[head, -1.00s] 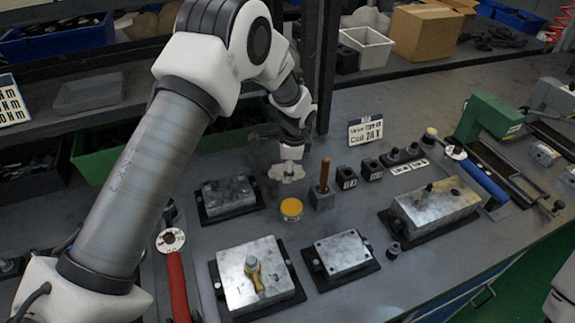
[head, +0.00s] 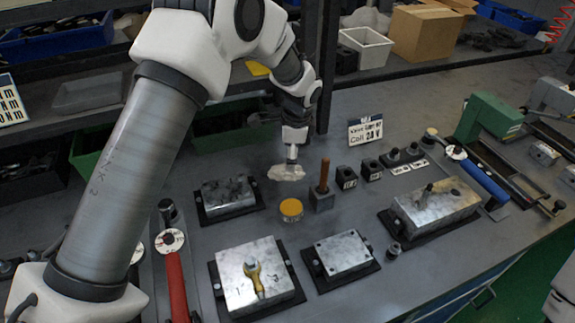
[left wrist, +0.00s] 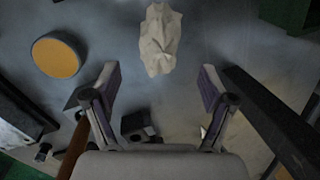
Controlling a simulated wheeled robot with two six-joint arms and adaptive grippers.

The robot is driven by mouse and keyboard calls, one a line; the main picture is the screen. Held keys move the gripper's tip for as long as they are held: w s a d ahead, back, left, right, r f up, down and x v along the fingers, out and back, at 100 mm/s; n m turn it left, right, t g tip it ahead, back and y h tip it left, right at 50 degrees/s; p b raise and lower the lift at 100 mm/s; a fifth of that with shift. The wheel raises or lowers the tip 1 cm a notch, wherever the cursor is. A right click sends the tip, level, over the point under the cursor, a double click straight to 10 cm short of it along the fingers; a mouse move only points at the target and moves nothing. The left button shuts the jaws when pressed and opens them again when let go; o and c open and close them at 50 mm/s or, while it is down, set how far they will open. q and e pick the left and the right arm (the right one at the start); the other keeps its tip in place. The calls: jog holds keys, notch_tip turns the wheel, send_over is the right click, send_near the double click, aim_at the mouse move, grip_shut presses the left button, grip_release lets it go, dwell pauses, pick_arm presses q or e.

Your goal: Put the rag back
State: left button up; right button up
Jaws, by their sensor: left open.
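The rag (head: 287,173) is a crumpled off-white cloth on the grey workbench (head: 350,205), behind the yellow round pad and left of the wooden-handled post. In the left wrist view the rag (left wrist: 160,40) lies ahead of and roughly between my fingertips, not clasped. My left gripper (head: 292,154) points down just above the rag in the head view. In the left wrist view my left gripper (left wrist: 157,76) has its two fingers spread apart with nothing between them. My right gripper is not in view.
The yellow round pad (head: 291,208) and the post with a brown handle (head: 323,180) stand close to the rag. Metal valve blocks sit around it: a dark-topped one (head: 228,194), one with a wrench (head: 235,285), and another (head: 345,252). A green bin (head: 90,150) is at the left.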

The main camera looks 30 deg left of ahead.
pick_arm(q)
notch_tip(320, 180, up, 6)
jog(key=d, duration=0.1)
jog(key=shift+s, duration=0.25)
